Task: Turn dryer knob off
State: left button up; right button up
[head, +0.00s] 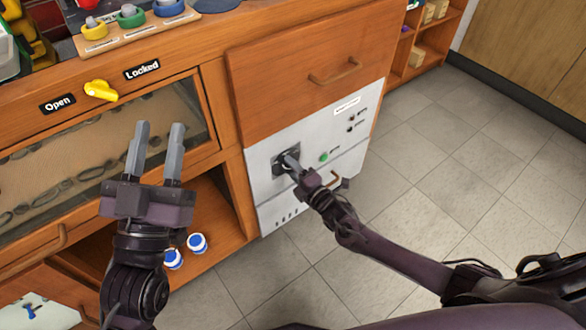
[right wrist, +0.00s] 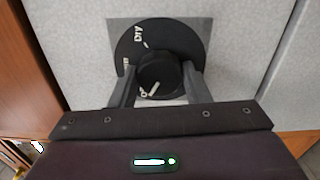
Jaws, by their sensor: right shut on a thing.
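The dryer is a white panel (head: 308,150) set in the wooden cabinet in the head view. Its black round knob (right wrist: 160,72) sits on a grey square plate in the right wrist view, with white marks, one reading "Dry"; the others are partly hidden. My right gripper (right wrist: 160,88) is shut on the knob, one finger on each side. In the head view my right gripper (head: 292,163) covers most of the knob. My left gripper (head: 158,150) is raised before the cabinet, its two fingers apart with nothing between them.
A yellow latch (head: 100,90) sits between the "Open" and "Locked" labels. A green button (head: 323,156) is right of the dryer knob. A wooden drawer (head: 300,70) is above the panel. Blue-and-white containers (head: 197,243) stand on the lower shelf. The tiled floor at right is clear.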

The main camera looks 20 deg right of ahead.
jog(key=o, duration=1)
jog(key=shift+s, duration=0.1)
pick_arm(q)
notch_tip(320, 180, down, 17)
jog(key=d+g+y+p, duration=0.1)
jog(key=g+y+p, duration=0.1)
jog(key=g, duration=0.6)
jog(key=shift+s+g+y, duration=0.2)
jog(key=shift+g+y, duration=0.1)
jog(key=shift+y, duration=0.4)
pick_arm(e)
jog(key=v, duration=0.7)
jog(key=shift+s, duration=0.3)
pick_arm(q)
jog(key=shift+d+f, duration=0.1)
pick_arm(e)
jog(key=shift+d, duration=0.1)
